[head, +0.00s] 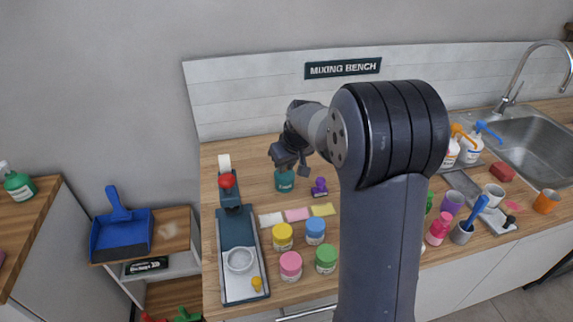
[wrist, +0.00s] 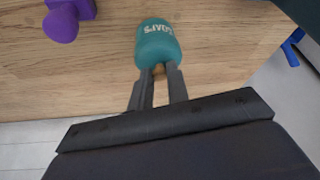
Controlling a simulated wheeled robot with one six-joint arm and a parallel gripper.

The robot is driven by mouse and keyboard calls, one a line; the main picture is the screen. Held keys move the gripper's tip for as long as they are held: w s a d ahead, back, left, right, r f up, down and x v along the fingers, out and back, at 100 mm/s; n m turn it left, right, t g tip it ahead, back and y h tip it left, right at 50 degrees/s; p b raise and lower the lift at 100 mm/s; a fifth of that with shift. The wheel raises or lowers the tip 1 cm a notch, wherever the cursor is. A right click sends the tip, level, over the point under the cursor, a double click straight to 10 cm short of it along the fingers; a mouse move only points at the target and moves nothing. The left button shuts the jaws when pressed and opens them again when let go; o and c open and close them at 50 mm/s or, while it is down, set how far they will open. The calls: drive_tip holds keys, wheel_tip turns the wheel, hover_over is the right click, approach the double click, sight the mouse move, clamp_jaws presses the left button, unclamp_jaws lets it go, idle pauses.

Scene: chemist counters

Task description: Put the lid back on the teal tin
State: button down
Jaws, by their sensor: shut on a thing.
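The teal tin (head: 284,184) stands upright on the wooden counter, left of my arm in the head view. In the wrist view the teal tin (wrist: 157,42) lies just past my fingertips, its white lettering upside down. My gripper (head: 285,163) points down at the top of the tin. In the wrist view my gripper (wrist: 160,72) has its two fingers close together with a narrow gap, shut on the lid at the top of the tin. The lid is mostly hidden by the fingers, so I cannot tell how it sits on the rim.
A purple object (head: 320,187) stands close right of the tin; it also shows in the wrist view (wrist: 66,18). Yellow (head: 282,237), blue (head: 315,231), pink (head: 290,267) and green (head: 326,259) jars stand nearer.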

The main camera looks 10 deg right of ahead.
idle(0.4)
drive_tip(key=c, duration=0.8)
unclamp_jaws()
wheel_tip(320, 180, up, 7)
drive_tip(key=p, duration=0.5)
idle(0.4)
drive_tip(key=shift+c, duration=0.4)
clamp_jaws()
idle(0.9)
